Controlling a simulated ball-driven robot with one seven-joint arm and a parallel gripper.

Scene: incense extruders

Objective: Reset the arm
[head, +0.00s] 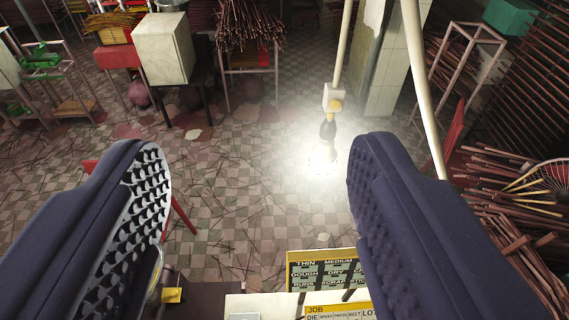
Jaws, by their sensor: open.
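My gripper (256,200) shows large in the head view, with one dark padded finger at the left and one at the right. The fingers are wide apart and the space between them is empty, with tiled floor showing far below. The finger pads have a bumpy inner face. Nothing touches the fingertips as far as I can see. The rest of my arm is not in view.
Below the fingers, a board (322,268) reads THIN and MEDIUM beside a yellow JOB card (338,311). A lit bulb (325,150) hangs ahead. A pale cabinet (163,48) stands at back left. Stick bundles (505,180) lie at right. Debris-strewn tiled floor (250,185) is open in the middle.

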